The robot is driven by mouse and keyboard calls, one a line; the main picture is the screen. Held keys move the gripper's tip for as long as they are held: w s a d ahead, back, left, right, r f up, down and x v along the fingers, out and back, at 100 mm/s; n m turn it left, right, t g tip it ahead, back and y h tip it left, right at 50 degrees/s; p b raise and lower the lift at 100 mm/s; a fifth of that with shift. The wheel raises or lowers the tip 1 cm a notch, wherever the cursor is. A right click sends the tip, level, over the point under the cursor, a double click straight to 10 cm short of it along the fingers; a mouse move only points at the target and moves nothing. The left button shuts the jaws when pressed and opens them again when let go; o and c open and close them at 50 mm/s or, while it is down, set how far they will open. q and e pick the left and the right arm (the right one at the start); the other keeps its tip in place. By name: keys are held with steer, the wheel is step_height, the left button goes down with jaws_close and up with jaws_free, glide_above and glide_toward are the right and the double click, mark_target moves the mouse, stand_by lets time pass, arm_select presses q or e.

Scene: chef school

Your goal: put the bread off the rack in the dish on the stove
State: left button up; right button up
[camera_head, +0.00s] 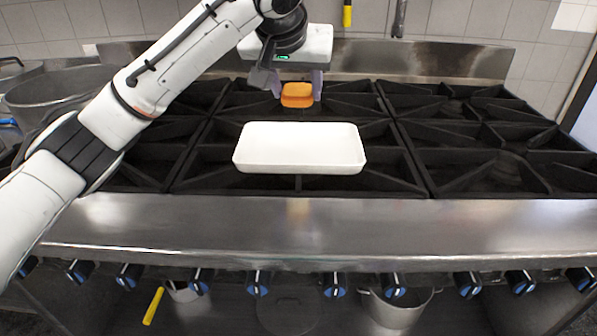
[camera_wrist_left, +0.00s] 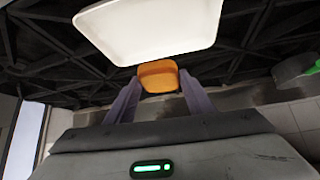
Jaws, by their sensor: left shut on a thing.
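The bread (camera_head: 297,95) is a small orange-brown block, held between the fingers of my left gripper (camera_head: 298,88). In the head view it is above the stove, behind the far rim of the white dish. The dish (camera_head: 300,168) is a shallow rectangle and looks empty, standing on the black stove grates. In the left wrist view the bread (camera_wrist_left: 158,76) sits between the two fingertips of the left gripper (camera_wrist_left: 157,85), next to the edge of the dish (camera_wrist_left: 150,30). My right gripper is not in view. No rack shows.
The stove's black grates (camera_head: 470,137) extend to both sides of the dish. A large metal pot (camera_head: 60,92) stands at the left. A steel backsplash (camera_head: 420,60) rises behind, and a steel ledge (camera_head: 330,225) with knobs runs along the front.

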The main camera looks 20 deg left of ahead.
arm_select(q)
steer(key=shift+w+d+f, duration=0.1)
steer(key=shift+w+f, duration=0.15)
steer(key=shift+f, duration=0.4)
steer(key=shift+w+f, duration=0.25)
steer(key=shift+f, duration=0.35)
steer(key=b, duration=0.1)
glide_toward(301, 147)
steer(key=x, duration=0.5)
steer(key=o, duration=1)
steer(key=shift+f, duration=0.15)
steer(key=shift+o, duration=0.2)
steer(key=shift+r, duration=0.35)
steer(key=v, duration=1.1)
steer(key=shift+s+r, duration=0.2)
steer(key=shift+s, duration=0.05)
steer(key=shift+d, duration=0.15)
